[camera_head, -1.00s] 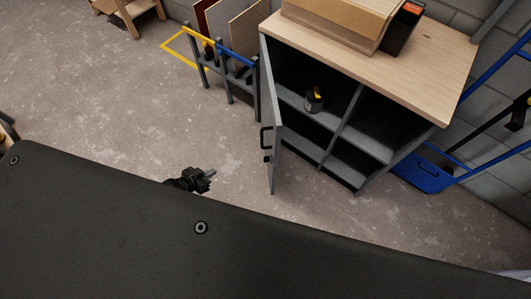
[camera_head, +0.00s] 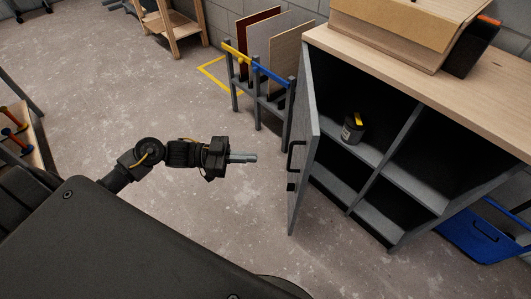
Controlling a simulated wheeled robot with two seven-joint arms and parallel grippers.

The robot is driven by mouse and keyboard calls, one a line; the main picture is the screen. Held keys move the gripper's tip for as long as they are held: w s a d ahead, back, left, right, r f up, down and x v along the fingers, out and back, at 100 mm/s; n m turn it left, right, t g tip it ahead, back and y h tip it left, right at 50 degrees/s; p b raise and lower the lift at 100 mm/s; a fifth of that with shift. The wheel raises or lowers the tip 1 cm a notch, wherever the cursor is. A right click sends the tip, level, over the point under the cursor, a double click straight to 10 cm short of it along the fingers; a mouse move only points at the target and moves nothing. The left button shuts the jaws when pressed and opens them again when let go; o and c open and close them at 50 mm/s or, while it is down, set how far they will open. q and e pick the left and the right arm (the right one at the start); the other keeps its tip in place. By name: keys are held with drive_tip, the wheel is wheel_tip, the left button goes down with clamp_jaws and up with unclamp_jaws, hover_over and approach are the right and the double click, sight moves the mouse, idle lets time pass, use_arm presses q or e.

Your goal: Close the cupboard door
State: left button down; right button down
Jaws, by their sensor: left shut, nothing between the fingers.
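The grey cupboard (camera_head: 414,190) stands at the right with a pale wooden top (camera_head: 420,78). Its door (camera_head: 305,150) is on the left side and stands open, swung out toward me, so the shelves inside show. A black handle (camera_head: 293,165) is on the door's outer face. My left gripper (camera_head: 256,158) is shut and empty, a little left of the handle and apart from the door, pointing right at it. My right gripper is not in view.
A dark tin with a yellow mark (camera_head: 352,129) sits on the cupboard's upper shelf. A cardboard box (camera_head: 395,32) lies on top. A rack of upright panels (camera_head: 268,85) stands behind the door. A blue trolley (camera_head: 482,236) is at the right. The floor left of the door is clear.

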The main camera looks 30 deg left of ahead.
sight(305, 159)
use_arm(q)
drive_tip(key=x, duration=1.2)
drive_tip(key=shift+a, duration=0.1)
drive_tip(key=shift+w+d, duration=0.2)
drive_tip(key=shift+d, duration=0.2)
